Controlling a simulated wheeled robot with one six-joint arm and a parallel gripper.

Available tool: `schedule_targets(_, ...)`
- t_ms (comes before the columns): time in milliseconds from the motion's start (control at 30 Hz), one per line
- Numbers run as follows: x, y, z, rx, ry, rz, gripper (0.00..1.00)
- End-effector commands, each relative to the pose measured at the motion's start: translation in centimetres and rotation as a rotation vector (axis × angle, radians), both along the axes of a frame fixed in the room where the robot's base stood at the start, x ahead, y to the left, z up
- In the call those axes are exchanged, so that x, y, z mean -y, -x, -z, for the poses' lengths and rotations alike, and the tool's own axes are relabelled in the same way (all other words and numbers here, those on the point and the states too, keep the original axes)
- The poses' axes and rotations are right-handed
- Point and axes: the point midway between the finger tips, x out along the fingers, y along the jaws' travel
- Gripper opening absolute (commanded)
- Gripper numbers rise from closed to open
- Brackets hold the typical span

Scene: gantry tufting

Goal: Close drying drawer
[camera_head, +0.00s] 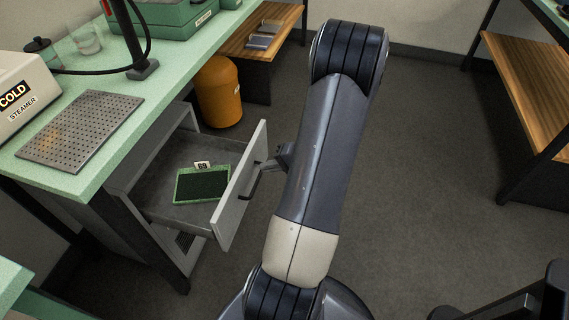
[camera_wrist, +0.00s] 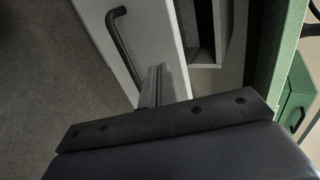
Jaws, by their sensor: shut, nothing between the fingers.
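The drying drawer (camera_head: 232,190) is pulled out from a grey cabinet under the green bench. Its pale front has a dark bar handle (camera_head: 252,184). Inside lies a green-framed dark tufted piece (camera_head: 203,185) with a tag reading 69 (camera_head: 202,166). My gripper (camera_head: 267,164) is at the outer side of the drawer front, near its far end beyond the handle. In the wrist view my gripper (camera_wrist: 158,72) is shut and empty, its fingertips against or very close to the drawer front (camera_wrist: 153,35). The handle (camera_wrist: 118,38) is beside the fingers, not gripped. Whether they touch the panel I cannot tell.
The green bench (camera_head: 152,92) carries a perforated metal plate (camera_head: 80,128) and a cold steamer (camera_head: 22,95). An orange bin (camera_head: 218,92) stands behind the drawer. A wooden shelf unit (camera_head: 535,85) is at right.

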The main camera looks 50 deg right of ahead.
Motion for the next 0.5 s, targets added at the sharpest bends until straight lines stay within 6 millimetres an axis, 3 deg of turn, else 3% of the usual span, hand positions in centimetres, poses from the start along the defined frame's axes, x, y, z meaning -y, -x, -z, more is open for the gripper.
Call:
schedule_targets(200, -1.3, -2.9, 0.2, -0.001, 0.000, -0.003, 0.00)
schedule_targets(500, -1.7, -4.1, 0.3, -0.001, 0.000, 0.000, 0.00)
